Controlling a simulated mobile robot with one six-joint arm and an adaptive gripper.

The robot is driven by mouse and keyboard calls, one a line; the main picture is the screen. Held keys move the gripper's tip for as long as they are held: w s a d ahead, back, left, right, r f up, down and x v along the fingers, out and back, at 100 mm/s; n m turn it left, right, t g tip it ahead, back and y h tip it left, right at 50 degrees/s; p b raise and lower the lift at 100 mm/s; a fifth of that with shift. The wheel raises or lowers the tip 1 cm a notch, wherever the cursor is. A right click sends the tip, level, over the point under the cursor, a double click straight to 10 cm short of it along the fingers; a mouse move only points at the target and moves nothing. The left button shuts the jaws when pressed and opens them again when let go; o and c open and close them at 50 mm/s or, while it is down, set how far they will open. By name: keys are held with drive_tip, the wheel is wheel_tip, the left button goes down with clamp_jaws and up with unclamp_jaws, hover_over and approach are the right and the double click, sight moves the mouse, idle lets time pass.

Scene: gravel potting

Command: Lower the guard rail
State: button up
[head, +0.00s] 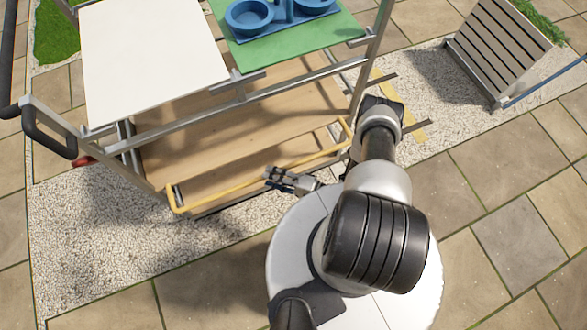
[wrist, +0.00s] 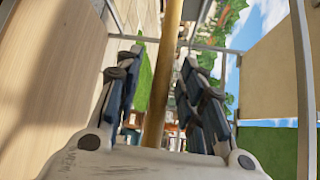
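The yellow guard rail (head: 222,193) runs along the near side of the cart, beside its lower wooden deck (head: 215,145). My gripper (head: 272,178) is at the rail, near the middle of its length. In the wrist view the rail (wrist: 161,75) passes between the two fingers of my gripper (wrist: 160,92). A gap shows on each side of the rail, so the fingers are open around it and do not appear to press on it. The rail's lower part in the wrist view is hidden behind the gripper's palm.
A slatted panel (head: 497,45) stands upper right. Paving at right is clear.

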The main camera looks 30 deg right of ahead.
drive_tip(key=v, duration=0.9)
drive_tip(key=shift+s+d, duration=0.2)
drive_tip(key=shift+s, duration=0.1)
drive_tip(key=shift+r, duration=0.15)
